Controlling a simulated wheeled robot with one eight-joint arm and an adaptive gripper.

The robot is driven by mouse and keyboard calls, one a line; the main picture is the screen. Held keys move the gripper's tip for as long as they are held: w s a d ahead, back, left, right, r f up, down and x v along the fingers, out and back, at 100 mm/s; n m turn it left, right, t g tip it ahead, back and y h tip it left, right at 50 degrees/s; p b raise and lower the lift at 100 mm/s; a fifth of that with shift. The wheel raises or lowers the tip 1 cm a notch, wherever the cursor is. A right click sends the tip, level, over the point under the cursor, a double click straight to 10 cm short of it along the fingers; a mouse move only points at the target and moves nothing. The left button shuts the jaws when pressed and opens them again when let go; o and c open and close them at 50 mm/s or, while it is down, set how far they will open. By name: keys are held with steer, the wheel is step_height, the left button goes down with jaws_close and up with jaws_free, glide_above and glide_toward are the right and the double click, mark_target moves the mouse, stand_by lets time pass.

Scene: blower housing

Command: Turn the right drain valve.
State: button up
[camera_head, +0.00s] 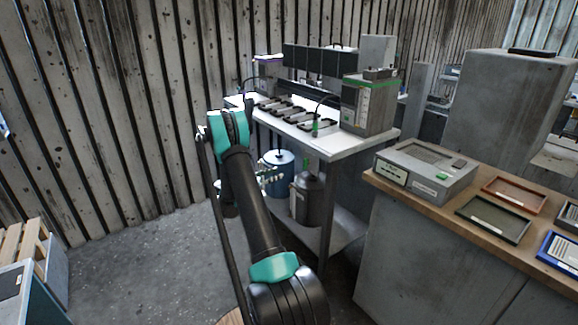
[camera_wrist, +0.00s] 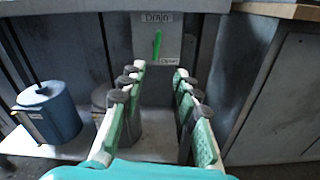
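A drain valve shows in the wrist view as a grey plate with the word DRAIN and a green, nearly upright handle (camera_wrist: 157,45). A small label beside the handle is too blurred to read surely. Only one valve shows there, so I cannot tell from this view whether it is the right one. My gripper (camera_wrist: 160,70) is open and empty, its two pale green fingers pointing toward the plate, with the handle apart from them, beyond and roughly between the tips. In the head view, my arm hides most of the gripper; part of the fingers (camera_head: 269,178) shows under the bench.
A white-topped bench (camera_head: 345,145) stands above the gripper, its edge close over the valve. A blue drum (camera_head: 278,160) and a dark canister (camera_head: 308,205) stand on its lower shelf. A wooden-topped counter (camera_head: 480,235) is at the right. Open floor lies at the left.

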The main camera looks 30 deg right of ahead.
mark_target(304, 164)
steer(key=d, duration=0.5)
steer(key=w+d, duration=0.1)
steer(key=d, duration=0.5)
steer(key=w+d, duration=0.1)
steer(key=d, duration=0.4)
steer(key=shift+d+f, duration=0.2)
steer(key=shift+d, duration=0.15)
jaws_close()
